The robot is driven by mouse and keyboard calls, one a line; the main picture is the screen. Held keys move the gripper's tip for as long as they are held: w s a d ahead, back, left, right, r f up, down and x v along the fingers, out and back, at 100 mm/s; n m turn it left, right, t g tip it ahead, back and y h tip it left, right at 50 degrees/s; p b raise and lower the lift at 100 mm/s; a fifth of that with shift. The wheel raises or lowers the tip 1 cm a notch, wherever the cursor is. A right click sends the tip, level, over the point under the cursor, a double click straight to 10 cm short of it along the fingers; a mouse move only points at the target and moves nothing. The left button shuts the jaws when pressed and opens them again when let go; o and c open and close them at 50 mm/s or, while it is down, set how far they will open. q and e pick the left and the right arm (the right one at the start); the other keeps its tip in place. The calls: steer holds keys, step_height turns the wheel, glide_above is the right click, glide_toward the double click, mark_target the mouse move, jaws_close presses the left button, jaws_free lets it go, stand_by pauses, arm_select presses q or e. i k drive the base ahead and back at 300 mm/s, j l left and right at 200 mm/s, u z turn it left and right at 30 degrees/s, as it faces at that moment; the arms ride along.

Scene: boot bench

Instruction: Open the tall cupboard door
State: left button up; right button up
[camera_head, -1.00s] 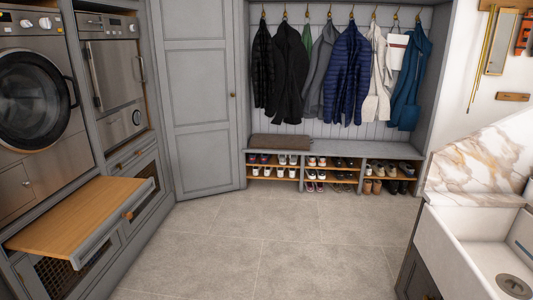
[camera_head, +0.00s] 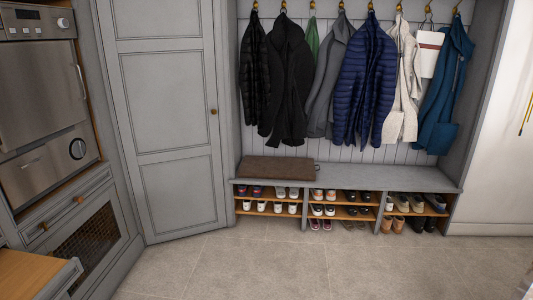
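The tall cupboard door (camera_head: 168,110) is a grey panelled door left of the coat bench. It looks shut in its frame. A small round knob (camera_head: 214,111) sits near its right edge at mid height. Neither of my grippers shows in the head view.
Right of the door is a grey bench (camera_head: 375,177) with a brown cushion (camera_head: 276,168) on top, shoe cubbies below and several coats (camera_head: 365,80) above. On the left are built-in appliances (camera_head: 40,80) and a pulled-out wooden shelf (camera_head: 32,273). The tiled floor (camera_head: 260,265) ahead is clear.

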mark_target(160, 56)
steer(key=i, duration=2.05)
